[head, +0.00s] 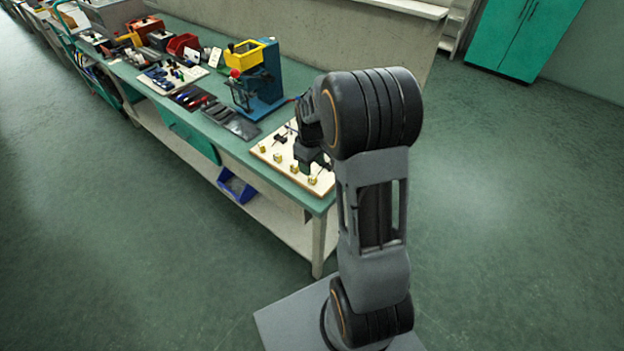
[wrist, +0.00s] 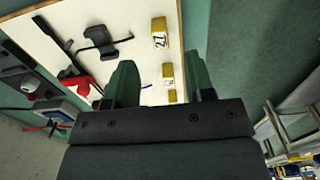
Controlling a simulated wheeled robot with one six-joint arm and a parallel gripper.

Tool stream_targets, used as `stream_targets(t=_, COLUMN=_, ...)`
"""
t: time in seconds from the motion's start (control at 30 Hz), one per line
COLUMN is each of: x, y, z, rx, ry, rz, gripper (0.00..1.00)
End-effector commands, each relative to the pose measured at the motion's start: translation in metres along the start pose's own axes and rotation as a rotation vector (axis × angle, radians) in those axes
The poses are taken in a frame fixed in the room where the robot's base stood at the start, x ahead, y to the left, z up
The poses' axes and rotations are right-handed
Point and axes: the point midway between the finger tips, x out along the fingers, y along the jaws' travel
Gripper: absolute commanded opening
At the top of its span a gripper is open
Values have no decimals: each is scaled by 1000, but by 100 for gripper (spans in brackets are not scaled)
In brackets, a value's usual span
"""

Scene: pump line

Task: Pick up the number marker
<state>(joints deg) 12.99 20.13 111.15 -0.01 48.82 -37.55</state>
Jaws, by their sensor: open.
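Several small yellow blocks with white numbered faces, the number markers, stand in a row on a white board (head: 267,155). In the wrist view the nearest-looking marker (wrist: 160,32) shows a dark numeral that I cannot read surely. Two smaller-looking markers (wrist: 168,72) (wrist: 172,96) line up below it, between my fingers in the picture. My gripper (wrist: 161,72) is open and empty, its two dark green fingers apart over the board. In the head view my gripper (head: 308,163) is at the board near the bench's end, partly hiding the markers there.
A black clamp-like part (wrist: 103,42) and a dark rod lie on the board beside the markers. The green bench (head: 232,143) carries a blue press with a yellow top (head: 258,75), dark trays and red bins farther along. Open floor lies around the bench.

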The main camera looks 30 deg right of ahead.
Motion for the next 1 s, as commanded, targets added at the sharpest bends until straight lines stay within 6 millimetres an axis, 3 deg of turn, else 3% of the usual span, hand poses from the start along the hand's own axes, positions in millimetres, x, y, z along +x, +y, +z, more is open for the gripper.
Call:
stream_targets(t=0.23, x=14, y=0, z=1, rx=0, ry=-1, rz=0, gripper=49)
stream_targets(t=0.6, x=57, y=-1, z=4, rx=0, ry=0, rz=0, gripper=49)
stream_targets(t=0.9, x=60, y=-1, z=4, rx=0, ry=1, rz=1, gripper=49)
stream_targets(t=1.0, x=60, y=-1, z=4, rx=0, ry=1, rz=1, gripper=40)
